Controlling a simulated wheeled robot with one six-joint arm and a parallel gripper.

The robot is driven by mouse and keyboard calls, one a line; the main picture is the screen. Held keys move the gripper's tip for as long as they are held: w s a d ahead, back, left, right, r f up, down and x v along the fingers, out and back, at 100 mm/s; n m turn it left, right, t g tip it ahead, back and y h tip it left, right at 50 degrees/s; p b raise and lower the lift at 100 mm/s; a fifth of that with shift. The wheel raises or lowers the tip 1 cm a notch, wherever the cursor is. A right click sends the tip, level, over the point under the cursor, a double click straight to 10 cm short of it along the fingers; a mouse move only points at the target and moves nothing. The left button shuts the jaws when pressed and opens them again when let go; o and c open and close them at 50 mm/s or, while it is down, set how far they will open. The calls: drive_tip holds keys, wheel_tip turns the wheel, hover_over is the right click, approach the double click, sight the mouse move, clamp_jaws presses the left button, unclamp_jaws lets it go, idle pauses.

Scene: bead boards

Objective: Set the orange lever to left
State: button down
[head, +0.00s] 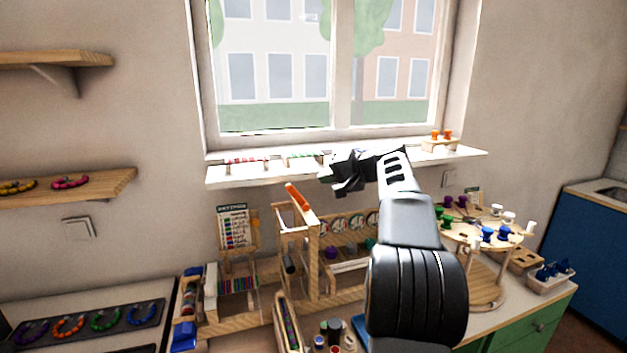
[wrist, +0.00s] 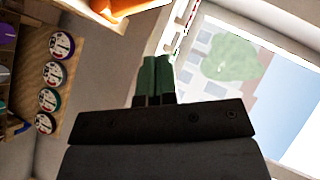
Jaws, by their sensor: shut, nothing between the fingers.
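The orange lever (head: 299,196) sits on top of a wooden stand (head: 299,245) left of centre in the head view. It slants, with its upper end toward the left. My gripper (head: 328,172) is to the right of the lever and a little higher, apart from it in the picture. Its fingers (wrist: 156,68) are together and empty in the wrist view. Part of a large orange piece (wrist: 120,7), seemingly the lever, shows at the top edge of the wrist view; the rest of it is cut off.
The window sill (head: 235,177) with bead rods runs behind my gripper. A row of round dials (wrist: 55,75) stands below the lever, right of its stand. A round peg table (head: 475,225) is on the right. A dark tray of bead rings (head: 90,324) lies at lower left.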

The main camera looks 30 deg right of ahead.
drive_tip(key=v, duration=0.7)
drive_tip(key=shift+a, duration=0.15)
drive_tip(key=shift+r, duration=0.1)
idle(0.3)
